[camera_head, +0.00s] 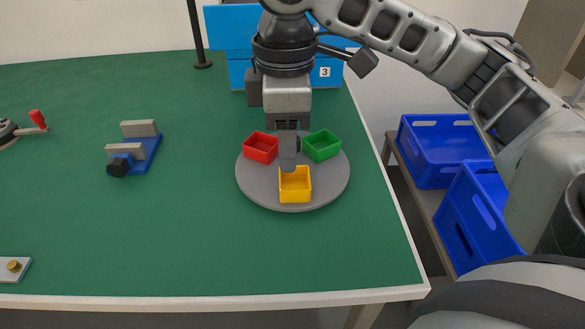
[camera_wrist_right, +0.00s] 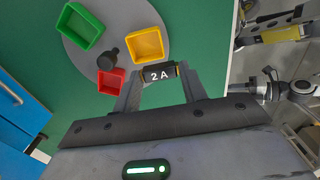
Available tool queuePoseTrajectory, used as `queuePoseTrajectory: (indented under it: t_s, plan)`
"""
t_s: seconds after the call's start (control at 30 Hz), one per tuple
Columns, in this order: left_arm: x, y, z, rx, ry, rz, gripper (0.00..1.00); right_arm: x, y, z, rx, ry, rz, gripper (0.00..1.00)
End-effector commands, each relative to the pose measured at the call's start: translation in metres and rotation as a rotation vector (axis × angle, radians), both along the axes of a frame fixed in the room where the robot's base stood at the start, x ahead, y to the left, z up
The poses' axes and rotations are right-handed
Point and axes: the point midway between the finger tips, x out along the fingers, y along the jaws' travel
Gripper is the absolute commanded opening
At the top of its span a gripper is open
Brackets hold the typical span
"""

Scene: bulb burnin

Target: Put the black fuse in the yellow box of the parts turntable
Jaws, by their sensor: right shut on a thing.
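My right gripper (camera_head: 288,162) is shut on the black fuse (camera_wrist_right: 159,73), a short black cylinder marked "2 A" with yellowish ends, lying across between the fingertips in the right wrist view. In the head view I cannot make the fuse out at the fingers. The parts turntable (camera_head: 255,190) is a grey disc carrying the yellow box (camera_head: 295,197), with the red box (camera_head: 260,148) and the green box (camera_head: 322,146) behind it. The fingers hang above the turntable and overlap the back of the yellow box in the head view. The yellow box (camera_wrist_right: 147,45) looks empty. My left gripper is not in view.
A dark knob (camera_wrist_right: 107,59) stands amid the boxes. A blue fixture with grey blocks (camera_head: 137,150) stands left; a metal plate (camera_head: 14,268) lies front left. Blue crates (camera_head: 436,150) are right of the table. The table's front middle is clear.

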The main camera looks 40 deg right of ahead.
Motion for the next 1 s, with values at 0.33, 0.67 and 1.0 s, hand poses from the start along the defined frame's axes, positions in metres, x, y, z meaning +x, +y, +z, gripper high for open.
queuePoseTrajectory:
  t_s: [0.33, 0.67, 1.0]
  plan:
    - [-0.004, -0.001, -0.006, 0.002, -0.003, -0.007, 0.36, 0.013, -0.017, -0.027, -0.001, 0.001, -0.003, 0.17]
    - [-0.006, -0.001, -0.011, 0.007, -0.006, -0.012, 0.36, 0.014, -0.019, -0.059, -0.001, -0.001, 0.002, 0.17]
    - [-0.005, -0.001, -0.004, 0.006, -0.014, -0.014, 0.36, 0.014, -0.019, -0.063, 0.0, 0.0, 0.001, 0.17]
